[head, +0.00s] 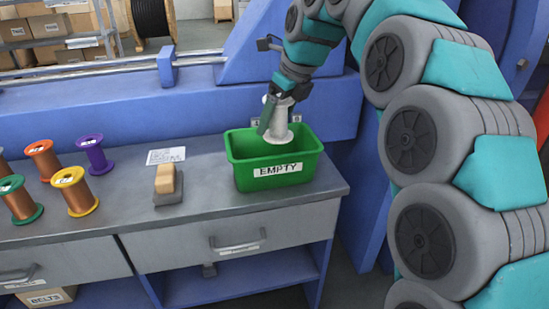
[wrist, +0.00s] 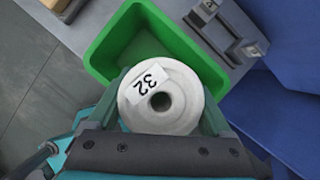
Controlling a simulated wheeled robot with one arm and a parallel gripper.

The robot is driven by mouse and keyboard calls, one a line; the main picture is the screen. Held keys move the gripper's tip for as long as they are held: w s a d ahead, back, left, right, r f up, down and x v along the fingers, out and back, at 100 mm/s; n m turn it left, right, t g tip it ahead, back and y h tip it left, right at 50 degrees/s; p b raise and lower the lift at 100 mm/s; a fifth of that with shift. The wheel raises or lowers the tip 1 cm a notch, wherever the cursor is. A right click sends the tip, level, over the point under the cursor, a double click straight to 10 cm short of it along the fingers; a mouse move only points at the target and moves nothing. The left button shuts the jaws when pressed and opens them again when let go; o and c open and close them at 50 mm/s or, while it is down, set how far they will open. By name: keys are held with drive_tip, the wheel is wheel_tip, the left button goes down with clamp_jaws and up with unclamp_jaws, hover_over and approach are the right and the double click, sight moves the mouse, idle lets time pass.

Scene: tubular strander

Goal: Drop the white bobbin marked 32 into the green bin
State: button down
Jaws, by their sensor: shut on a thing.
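The white bobbin (head: 276,128) is upright in my gripper (head: 279,110), over the green bin (head: 275,174). In the wrist view the bobbin (wrist: 166,112) shows its top flange with a label marked 32, between the two fingers of my gripper (wrist: 165,95). My gripper is shut on it. The bin is labelled EMPTY and stands at the right end of the grey bench; in the wrist view its rim (wrist: 100,50) shows around and behind the bobbin. The bobbin's lower flange looks level with or just above the bin's rim; the exact height is hard to tell.
A block with a tan top (head: 167,185) and a paper card (head: 166,156) lie left of the bin. A blue machine frame (head: 200,110) runs behind the bench.

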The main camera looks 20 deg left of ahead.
sight(291, 105)
drive_tip(key=shift+f+b, duration=0.65)
drive_tip(key=shift+f, duration=2)
unclamp_jaws()
drive_tip(key=shift+r, duration=0.15)
drive_tip(key=v, duration=0.7)
drive_tip(key=shift+d+r, duration=0.15)
drive_tip(key=shift+r, duration=0.1)
drive_tip(key=shift+s, duration=0.1)
